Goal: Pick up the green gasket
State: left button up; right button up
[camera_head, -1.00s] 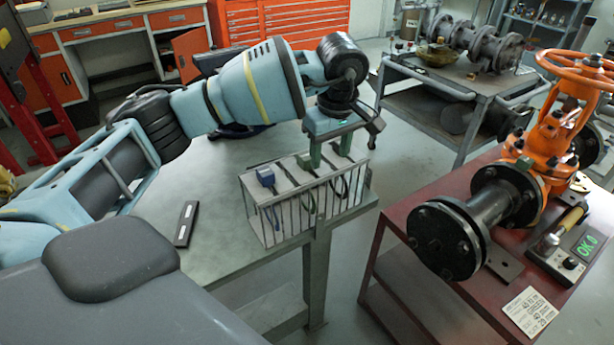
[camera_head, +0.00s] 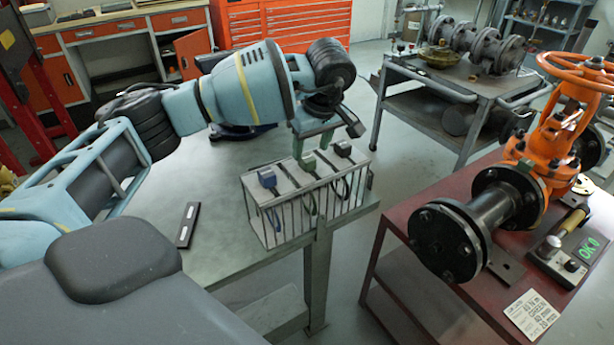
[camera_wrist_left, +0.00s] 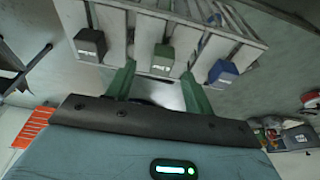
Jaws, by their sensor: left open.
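The green gasket shows as a green tag (camera_head: 308,162) on top of a white wire rack (camera_head: 291,187), with a thin green loop hanging below it. The tag also shows in the left wrist view (camera_wrist_left: 163,58), between a black tag and a blue tag. My left gripper (camera_head: 313,150) is open, its two green fingers just above and behind the green tag in the head view. In the left wrist view my gripper (camera_wrist_left: 158,84) has one finger on each side of the green tag's column, with nothing between them. My right gripper is not in view.
A blue tag (camera_head: 267,178) and a black tag (camera_head: 343,148) stand on either side on the rack. The rack stands near the corner of a grey table (camera_head: 215,258). A dark bar (camera_head: 187,224) lies on it. A red bench (camera_head: 405,285) with an orange valve (camera_head: 548,135) is at right.

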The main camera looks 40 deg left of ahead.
aim_at(308, 157)
pick_arm(q)
jog(key=shift+x, duration=1.75)
jog(key=shift+s+a, duration=0.1)
jog(key=shift+s, duration=0.05)
grip_shut()
